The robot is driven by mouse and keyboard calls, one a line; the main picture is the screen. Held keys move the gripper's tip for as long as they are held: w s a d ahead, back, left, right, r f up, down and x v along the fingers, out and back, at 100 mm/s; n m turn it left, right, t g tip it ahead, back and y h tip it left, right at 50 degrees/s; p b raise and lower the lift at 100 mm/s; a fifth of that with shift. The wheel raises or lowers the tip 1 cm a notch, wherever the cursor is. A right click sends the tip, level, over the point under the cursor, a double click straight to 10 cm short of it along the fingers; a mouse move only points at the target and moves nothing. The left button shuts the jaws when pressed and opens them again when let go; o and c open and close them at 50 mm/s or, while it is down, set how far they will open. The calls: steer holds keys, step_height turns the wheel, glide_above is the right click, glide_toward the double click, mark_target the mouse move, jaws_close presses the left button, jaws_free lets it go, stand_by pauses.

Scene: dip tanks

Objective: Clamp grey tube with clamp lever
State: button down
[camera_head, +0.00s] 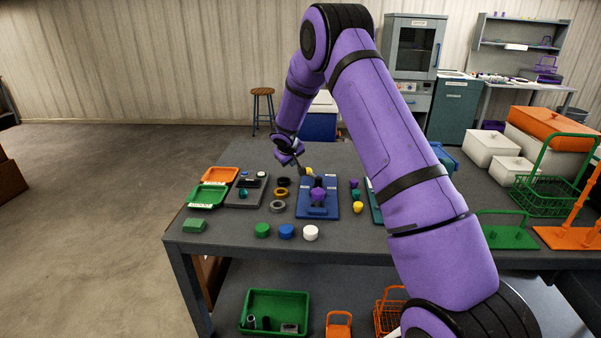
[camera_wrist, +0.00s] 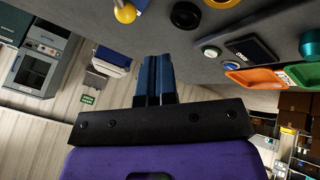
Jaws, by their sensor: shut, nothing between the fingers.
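A blue fixture plate (camera_head: 318,211) lies on the grey table in the head view. A purple block (camera_head: 317,195) and dark parts stand on it. A yellow knob (camera_head: 309,171), perhaps the clamp lever's end, shows at its far edge. In the wrist view a yellow ball on a stalk (camera_wrist: 125,13) shows at the top. My gripper (camera_head: 300,167) is above the table near the fixture's far left; its fingers (camera_wrist: 153,77) are together and empty, apart from the yellow ball. I cannot make out a grey tube for certain; the fixture's details are too small.
Left of the fixture are several rings (camera_head: 278,206), a grey tray (camera_head: 240,198), a green tray (camera_head: 207,196) and an orange tray (camera_head: 220,174). Green, blue and white caps (camera_head: 311,233) stand in front. Baskets and white boxes (camera_head: 490,147) fill the right side.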

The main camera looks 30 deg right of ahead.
steer(key=x, duration=1)
steer(key=shift+w+d+f, duration=0.1)
steer(key=shift+d, duration=0.5)
steer(key=shift+w+d+f, duration=0.1)
steer(key=shift+d, duration=0.45)
steer(key=shift+w+d+f, duration=0.15)
steer(key=shift+w+d, duration=0.05)
steer(key=shift+d, duration=0.6)
